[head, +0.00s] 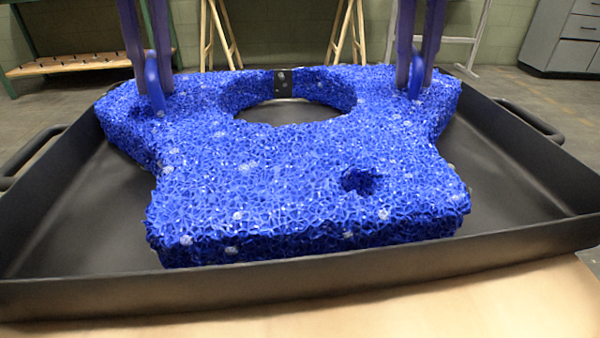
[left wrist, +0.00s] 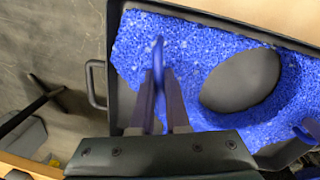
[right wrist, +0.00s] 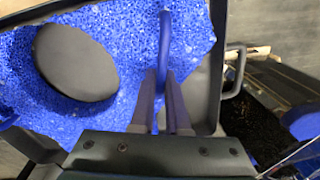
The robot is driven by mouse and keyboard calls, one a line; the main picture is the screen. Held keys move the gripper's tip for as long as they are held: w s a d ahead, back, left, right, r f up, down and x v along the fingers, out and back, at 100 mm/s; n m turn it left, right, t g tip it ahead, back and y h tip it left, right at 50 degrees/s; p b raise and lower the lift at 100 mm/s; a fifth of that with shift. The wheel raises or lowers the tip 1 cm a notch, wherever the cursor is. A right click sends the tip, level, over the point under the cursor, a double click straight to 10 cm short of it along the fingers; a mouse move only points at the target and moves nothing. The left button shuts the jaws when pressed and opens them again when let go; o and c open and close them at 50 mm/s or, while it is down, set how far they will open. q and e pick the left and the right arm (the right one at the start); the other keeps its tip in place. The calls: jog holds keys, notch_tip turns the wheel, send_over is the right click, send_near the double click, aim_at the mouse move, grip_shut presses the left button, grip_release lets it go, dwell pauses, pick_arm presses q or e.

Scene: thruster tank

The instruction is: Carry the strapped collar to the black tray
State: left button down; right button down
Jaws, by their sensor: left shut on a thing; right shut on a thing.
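The strapped collar (head: 290,185) is a thick blue foam-like block with a large round opening and a smaller hole near its front right. It lies within the walls of the black tray (head: 300,285). A blue strap loop stands up on each side of it. My left gripper (head: 153,85) is shut on the left strap loop (left wrist: 158,60). My right gripper (head: 415,78) is shut on the right strap loop (right wrist: 165,45). Whether the collar's underside touches the tray floor everywhere is hidden.
The tray has a bar handle on the left (head: 35,155) and on the right (head: 530,120). It stands on a pale wooden top (head: 400,315). Behind are a green-framed bench (head: 75,65), wooden trestles (head: 218,35) and a grey cabinet (head: 565,40). Bare tray floor shows right of the collar.

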pick_arm(q)
jog(key=c, duration=1.3)
grip_release()
jog(key=shift+d+f, duration=0.1)
jog(key=shift+d, duration=0.6)
pick_arm(e)
jog(key=c, duration=1.3)
grip_release()
jog(key=shift+a+f, duration=0.1)
jog(key=shift+a, duration=0.55)
pick_arm(q)
jog(key=o, duration=0.3)
pick_arm(e)
jog(key=o, duration=0.3)
pick_arm(q)
jog(key=shift+o, duration=0.4)
jog(key=shift+a, duration=0.2)
pick_arm(e)
jog(key=shift+o, duration=0.4)
jog(key=shift+d, duration=0.2)
pick_arm(q)
jog(key=shift+p, duration=0.3)
